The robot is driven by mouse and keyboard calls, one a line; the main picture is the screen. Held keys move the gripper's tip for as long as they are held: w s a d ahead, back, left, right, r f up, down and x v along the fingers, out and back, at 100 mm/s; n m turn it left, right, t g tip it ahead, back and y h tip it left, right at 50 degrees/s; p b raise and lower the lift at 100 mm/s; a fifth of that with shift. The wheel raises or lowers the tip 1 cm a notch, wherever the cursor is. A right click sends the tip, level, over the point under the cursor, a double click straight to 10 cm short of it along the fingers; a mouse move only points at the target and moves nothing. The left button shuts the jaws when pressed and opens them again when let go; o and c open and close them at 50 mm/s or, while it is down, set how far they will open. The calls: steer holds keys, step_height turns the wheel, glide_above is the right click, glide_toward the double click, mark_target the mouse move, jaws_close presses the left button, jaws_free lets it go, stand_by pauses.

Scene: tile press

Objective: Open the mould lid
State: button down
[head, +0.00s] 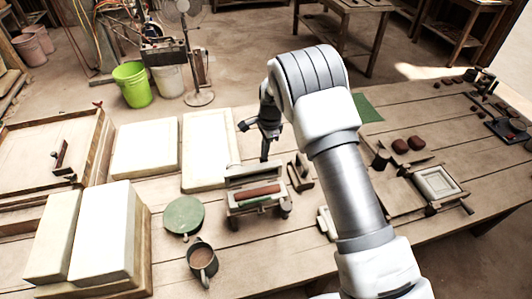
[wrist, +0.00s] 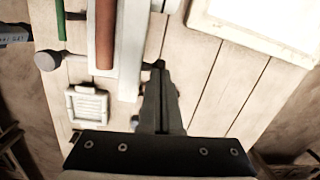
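A pale, box-like mould (head: 258,207) stands on the table in the middle of the head view. It bears a long red-brown bar (head: 254,193) and a green strip along its front. A pale flat piece (head: 254,172) lies along its back; I cannot tell if this is the lid. In the wrist view the red-brown bar (wrist: 105,35) and pale strips (wrist: 130,45) run up the left half. My gripper (head: 265,155) points down at the mould's back edge. Its dark fingers (wrist: 161,72) look together, with tips by a small dark knob; whether they pinch it is unclear.
A green round lid-like disc (head: 184,215) and a mug (head: 202,262) stand left of the mould. Pale slabs (head: 105,230) fill the left side. Small dark blocks (head: 300,172) stand close on the right. A framed square tile mould (head: 437,183) lies farther right.

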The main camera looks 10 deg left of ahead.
steer(key=shift+w+a+f, duration=0.15)
steer(key=shift+w+f, duration=0.15)
steer(key=shift+w, duration=0.05)
steer(key=shift+b, duration=0.3)
steer(key=shift+r, duration=0.1)
